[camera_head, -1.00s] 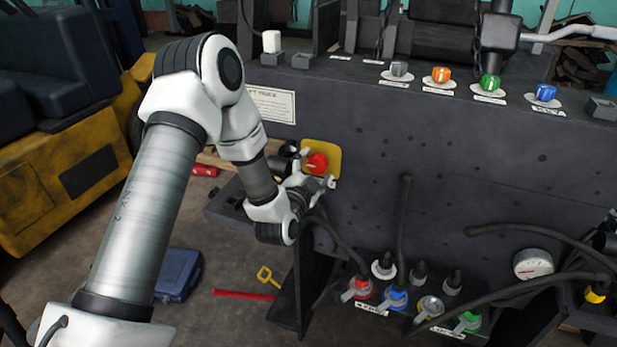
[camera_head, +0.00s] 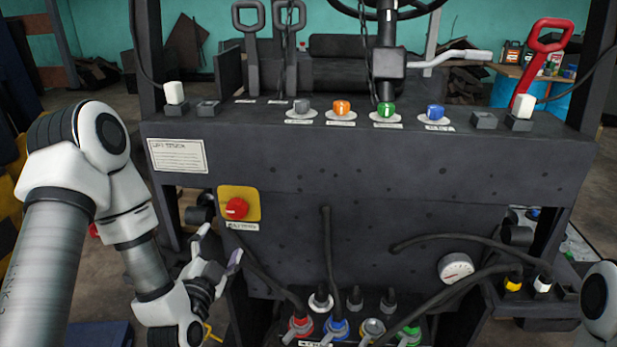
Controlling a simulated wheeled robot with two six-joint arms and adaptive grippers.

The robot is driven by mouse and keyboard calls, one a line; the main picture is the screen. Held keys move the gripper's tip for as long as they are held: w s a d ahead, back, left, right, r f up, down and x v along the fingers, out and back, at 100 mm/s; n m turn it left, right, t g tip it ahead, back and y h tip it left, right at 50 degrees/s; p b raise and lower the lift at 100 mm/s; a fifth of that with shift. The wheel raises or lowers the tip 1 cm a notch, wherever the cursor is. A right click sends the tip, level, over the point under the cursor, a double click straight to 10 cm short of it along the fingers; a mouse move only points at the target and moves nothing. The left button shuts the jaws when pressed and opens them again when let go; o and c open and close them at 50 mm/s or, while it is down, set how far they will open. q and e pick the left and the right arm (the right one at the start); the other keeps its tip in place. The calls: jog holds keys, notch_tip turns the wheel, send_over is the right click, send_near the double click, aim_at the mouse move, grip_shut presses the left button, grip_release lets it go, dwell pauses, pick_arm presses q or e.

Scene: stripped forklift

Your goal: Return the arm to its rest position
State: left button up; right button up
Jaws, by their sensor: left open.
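My left arm comes in from the left edge. Its gripper (camera_head: 222,246) is open and empty, just below and left of the red rotary knob (camera_head: 237,208) on its yellow plate (camera_head: 254,203), and apart from the knob. The knob is on the front of the dark forklift panel (camera_head: 400,190). A rounded white and black part of my right arm (camera_head: 600,300) shows at the lower right edge. My right gripper is out of view.
Grey, orange (camera_head: 342,107), green (camera_head: 387,110) and blue (camera_head: 435,112) knobs line the panel's top. Cables, a round gauge (camera_head: 456,268) and coloured connectors (camera_head: 337,326) are low on the front. A red lever (camera_head: 541,55) stands at the right. A blue case (camera_head: 85,335) lies at the lower left.

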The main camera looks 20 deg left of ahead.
pick_arm(q)
jog(key=s+d+f+m+g+h, duration=0.15)
jog(key=s+d+f+g, duration=0.4)
jog(key=f, duration=0.65)
jog(key=s+d+f+g+h, duration=0.35)
jog(key=s+d+f, duration=0.2)
jog(key=f, duration=0.75)
jog(key=s+f+n+g, duration=0.2)
jog(key=s+n+g, duration=0.2)
jog(key=s, duration=0.3)
jog(key=s+f+n+g, duration=0.3)
jog(key=s+n+g, duration=0.1)
jog(key=s, duration=0.3)
jog(key=shift+s+f+g, duration=0.3)
jog(key=shift+s+f, duration=0.05)
jog(key=shift+s, duration=0.05)
